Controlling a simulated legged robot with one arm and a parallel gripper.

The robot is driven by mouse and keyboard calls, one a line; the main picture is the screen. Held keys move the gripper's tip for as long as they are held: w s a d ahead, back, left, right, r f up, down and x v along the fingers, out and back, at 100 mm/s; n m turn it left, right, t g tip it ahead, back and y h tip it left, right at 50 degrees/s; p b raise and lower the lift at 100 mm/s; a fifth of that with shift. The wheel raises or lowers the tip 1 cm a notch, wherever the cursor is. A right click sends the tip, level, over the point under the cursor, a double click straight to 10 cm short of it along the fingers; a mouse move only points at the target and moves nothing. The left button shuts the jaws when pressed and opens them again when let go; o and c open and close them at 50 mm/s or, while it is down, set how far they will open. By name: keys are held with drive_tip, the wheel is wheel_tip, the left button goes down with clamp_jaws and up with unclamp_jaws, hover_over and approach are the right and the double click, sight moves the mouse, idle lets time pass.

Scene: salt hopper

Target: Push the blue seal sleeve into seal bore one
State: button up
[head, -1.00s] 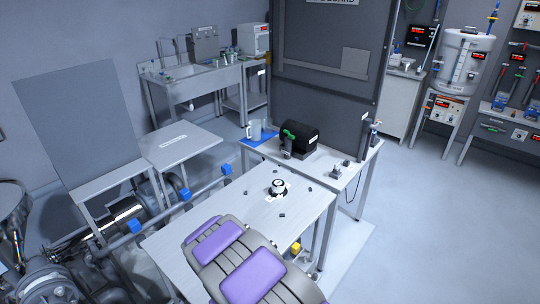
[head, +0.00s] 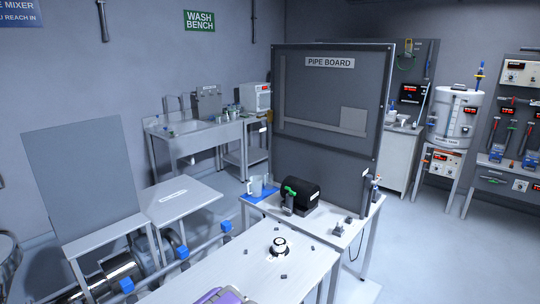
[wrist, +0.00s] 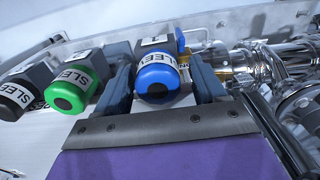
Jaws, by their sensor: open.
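The blue seal sleeve (wrist: 157,76) is in the middle of the wrist view, with a white label band and a dark round hole in its near end. My gripper (wrist: 162,92) is open, with one finger on each side of the blue sleeve. I cannot tell whether either finger touches it. A green sleeve (wrist: 72,88) sits left of the left finger, and a black sleeve (wrist: 15,98) is farther left. I cannot make out seal bore one in either view. The fingertips and sleeves are out of the head view.
A white table (head: 215,278) is in front of me, with a small black-and-white round fitting (head: 279,246) on it. Behind it a bench carries a black cylinder (head: 299,194) and a jug (head: 256,186). Shiny metal pipework (wrist: 262,64) is right of my gripper. Floor at right is clear.

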drive_tip(key=shift+d, duration=0.15)
idle(0.8)
clamp_jaws()
idle(0.5)
drive_tip(key=shift+r, duration=0.1)
drive_tip(key=shift+r+p, duration=1)
drive_tip(key=shift+r, duration=1.95)
